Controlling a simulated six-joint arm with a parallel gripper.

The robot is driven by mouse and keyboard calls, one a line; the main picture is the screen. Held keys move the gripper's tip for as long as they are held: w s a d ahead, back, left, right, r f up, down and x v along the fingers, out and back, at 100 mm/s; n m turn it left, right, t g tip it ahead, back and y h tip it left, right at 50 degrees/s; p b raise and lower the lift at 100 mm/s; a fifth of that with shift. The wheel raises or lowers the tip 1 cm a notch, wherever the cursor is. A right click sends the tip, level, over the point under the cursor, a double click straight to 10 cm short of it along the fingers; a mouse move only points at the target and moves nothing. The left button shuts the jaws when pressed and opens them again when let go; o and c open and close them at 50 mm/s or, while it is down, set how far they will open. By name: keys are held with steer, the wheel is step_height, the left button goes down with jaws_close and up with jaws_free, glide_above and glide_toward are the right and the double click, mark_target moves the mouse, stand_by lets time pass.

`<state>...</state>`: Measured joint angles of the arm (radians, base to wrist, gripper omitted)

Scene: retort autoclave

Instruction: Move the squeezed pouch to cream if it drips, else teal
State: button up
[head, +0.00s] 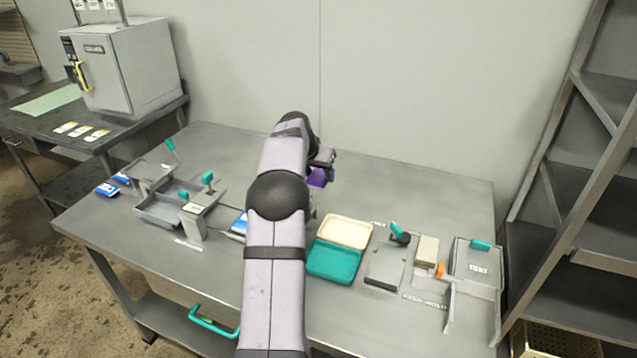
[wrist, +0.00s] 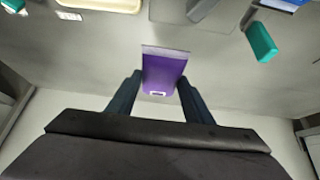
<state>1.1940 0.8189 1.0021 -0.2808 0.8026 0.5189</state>
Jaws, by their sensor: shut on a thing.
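A purple pouch (wrist: 165,68) is held between the two fingers of my gripper (wrist: 158,92), which is shut on it in the wrist view. The pouch (head: 317,178) also shows in the head view, beside my arm and above the bench behind the trays. No drip is visible on it, but it is small in the head view. The cream tray (head: 345,231) and the teal tray (head: 333,263) stand together right of my arm, cream behind teal. Both look empty. A cream edge (wrist: 100,4) shows at the top of the wrist view.
A press with a teal handle (head: 397,230) and a fixture with an orange knob (head: 439,270) stand right of the trays. A grey tray (head: 160,212) and blue pouches (head: 107,189) lie left. The back of the bench is clear.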

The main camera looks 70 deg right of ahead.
mark_target(313, 179)
steer(key=shift+r, duration=0.25)
steer(key=shift+a+r, duration=0.35)
steer(key=shift+a, duration=0.15)
steer(key=shift+m, duration=0.3)
steer(key=a+r, duration=0.1)
steer(key=w+a+r, duration=0.1)
steer(key=a, duration=0.1)
steer(key=shift+a, duration=0.3)
steer(key=w+a+f+n+t+y+p, duration=0.15)
steer(key=w+a+n, duration=0.35)
steer(key=w+a, duration=0.8)
steer(key=w+a+n+t+y+p, duration=0.1)
steer(key=w+a+n+t+p, duration=0.3)
steer(key=w+a, duration=0.9)
steer(key=s+a+n+y+p, duration=0.1)
steer(key=s+a+n, duration=0.1)
steer(key=a, duration=0.9)
steer(key=s+a+f+n+y+p, duration=0.1)
steer(key=a+n, duration=0.3)
steer(key=a, duration=0.7)
steer(key=s+a+f+n+t+y+p, duration=0.1)
steer(key=s+a+n+y, duration=0.1)
steer(key=a, duration=0.9)
steer(key=shift+s+a+n, duration=0.3)
steer(key=shift+s+n, duration=0.5)
steer(key=shift+s, duration=0.05)
steer(key=shift+r, duration=0.2)
